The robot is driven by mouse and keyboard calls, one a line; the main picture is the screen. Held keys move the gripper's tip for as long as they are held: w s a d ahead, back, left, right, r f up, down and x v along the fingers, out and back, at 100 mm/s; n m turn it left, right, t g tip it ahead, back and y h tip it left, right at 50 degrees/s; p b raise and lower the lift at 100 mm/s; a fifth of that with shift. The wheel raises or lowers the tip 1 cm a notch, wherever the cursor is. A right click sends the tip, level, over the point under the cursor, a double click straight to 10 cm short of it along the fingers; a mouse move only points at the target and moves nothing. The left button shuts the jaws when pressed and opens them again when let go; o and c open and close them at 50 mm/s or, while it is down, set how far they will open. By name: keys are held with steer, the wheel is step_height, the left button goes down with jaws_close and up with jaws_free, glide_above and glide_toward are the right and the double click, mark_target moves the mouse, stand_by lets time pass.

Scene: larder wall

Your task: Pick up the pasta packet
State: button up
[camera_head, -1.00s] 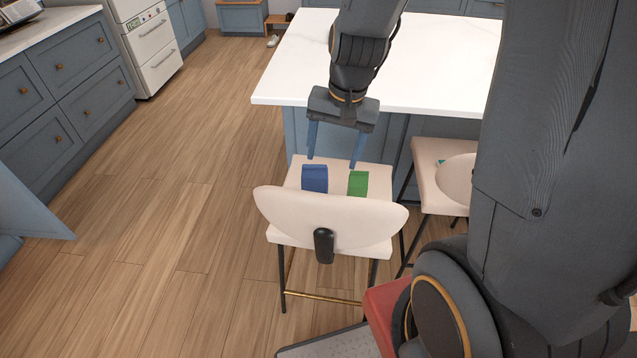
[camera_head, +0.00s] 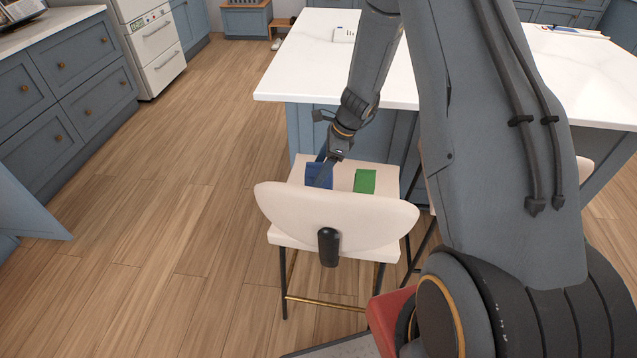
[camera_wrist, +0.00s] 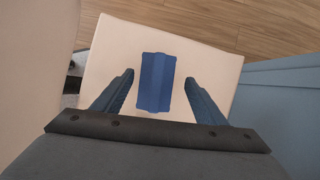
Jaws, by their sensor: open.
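A blue packet (camera_head: 318,176), which I take for the pasta packet, lies on the seat of a cream bar stool (camera_head: 380,236). In the wrist view the blue packet (camera_wrist: 156,82) sits between and slightly beyond the fingertips of my gripper (camera_wrist: 160,84). Its label cannot be read. My gripper (camera_head: 324,168) is open, with one finger to each side of the packet and a gap on both sides. In the head view the gripper hides part of the packet, and the stool's backrest hides its near edge.
A green packet (camera_head: 365,181) lies to the right of the blue one on the same seat. The stool's curved backrest (camera_head: 290,208) rises on the near side. The white-topped island (camera_head: 300,70) stands just behind. Open wooden floor (camera_head: 190,180) lies to the left.

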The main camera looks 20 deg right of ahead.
steer(key=x, duration=0.1)
steer(key=p+x, duration=0.1)
steer(key=x, duration=0.1)
steer(key=p+x, duration=0.1)
steer(key=shift+s+a+f, duration=0.15)
steer(key=shift+s+f, duration=0.1)
steer(key=shift+s, duration=0.05)
steer(key=shift+w+a+f, duration=0.15)
steer(key=shift+f, duration=0.3)
steer(key=c, duration=1.6)
